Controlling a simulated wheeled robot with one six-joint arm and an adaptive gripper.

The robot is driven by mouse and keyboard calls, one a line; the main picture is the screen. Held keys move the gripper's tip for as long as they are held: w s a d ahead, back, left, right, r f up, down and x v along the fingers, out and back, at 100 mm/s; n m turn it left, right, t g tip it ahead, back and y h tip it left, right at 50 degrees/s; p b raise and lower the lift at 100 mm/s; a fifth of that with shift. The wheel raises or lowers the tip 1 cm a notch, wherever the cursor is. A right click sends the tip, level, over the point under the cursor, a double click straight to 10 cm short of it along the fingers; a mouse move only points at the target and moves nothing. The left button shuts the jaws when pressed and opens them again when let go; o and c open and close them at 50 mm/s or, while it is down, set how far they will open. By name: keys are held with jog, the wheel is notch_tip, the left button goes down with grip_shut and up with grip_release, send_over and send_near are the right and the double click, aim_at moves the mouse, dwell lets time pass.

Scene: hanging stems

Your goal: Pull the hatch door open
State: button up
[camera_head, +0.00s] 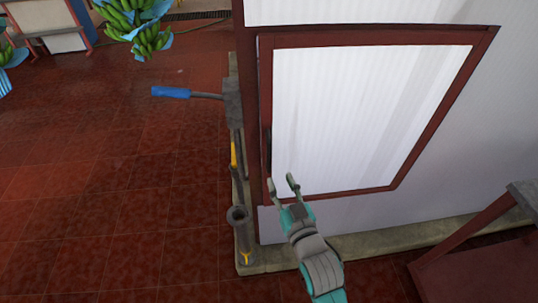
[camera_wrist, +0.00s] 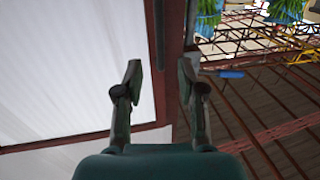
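The hatch door (camera_head: 365,115) is a white ribbed panel in a red-brown frame, and it looks shut in the wall. A dark upright handle (camera_head: 267,150) sits on its left edge. My gripper (camera_head: 284,180) is open and empty, just below and to the right of the handle in the head view. In the wrist view the open fingers (camera_wrist: 160,75) stand either side of a dark upright strip, which seems to be the handle, beside the white door panel (camera_wrist: 65,70). I cannot tell whether the fingers touch anything.
A grey box with a blue-gripped lever (camera_head: 171,92) juts out left of the door. A grey pipe (camera_head: 240,225) stands at the wall's corner below it. Green banana bunches (camera_head: 140,25) hang at upper left. The red tiled floor (camera_head: 110,170) at left is clear.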

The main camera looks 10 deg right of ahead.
aim_at(270, 157)
jog(key=w, duration=0.3)
jog(key=w+a, duration=0.1)
jog(key=w, duration=0.2)
jog(key=w+a, duration=0.1)
jog(key=w, duration=0.3)
jog(key=shift+w, duration=0.1)
grip_shut()
